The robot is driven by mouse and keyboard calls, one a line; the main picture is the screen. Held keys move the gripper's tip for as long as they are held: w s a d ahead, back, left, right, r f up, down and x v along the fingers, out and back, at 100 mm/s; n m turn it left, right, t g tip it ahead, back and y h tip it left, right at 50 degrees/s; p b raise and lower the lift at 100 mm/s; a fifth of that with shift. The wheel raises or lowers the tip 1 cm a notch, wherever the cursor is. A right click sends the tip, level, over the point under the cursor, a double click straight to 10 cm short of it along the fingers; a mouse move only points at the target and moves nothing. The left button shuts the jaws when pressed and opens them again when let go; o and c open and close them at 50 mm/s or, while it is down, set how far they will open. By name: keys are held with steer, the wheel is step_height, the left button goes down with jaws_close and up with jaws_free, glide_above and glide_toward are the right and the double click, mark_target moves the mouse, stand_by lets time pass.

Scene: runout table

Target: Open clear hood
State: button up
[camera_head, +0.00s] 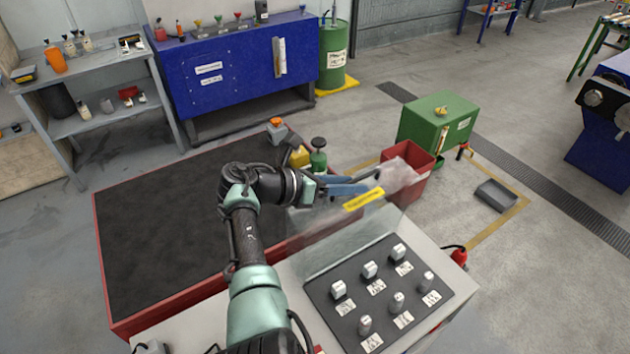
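The clear hood (345,238) is a see-through panel with a yellow label (363,200) along its upper edge. It stands raised and steeply tilted at the back of a black panel (385,293) bearing several silver knobs and switches, which lie uncovered. My gripper (374,181) is at the hood's upper edge, just behind and above the yellow label. Its fingers point right. Whether they touch the hood or are closed on anything cannot be made out.
A red-rimmed table with a dark top (170,230) lies left of the hood. Behind my gripper stand a red bin (408,180) with clear plastic in it and a green cabinet (440,122). A small green bottle (318,160) stands close behind my wrist.

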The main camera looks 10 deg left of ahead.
steer(key=b+v, duration=0.1)
steer(key=v, duration=0.9)
steer(key=shift+s+a, duration=0.15)
steer(key=shift+a, duration=0.15)
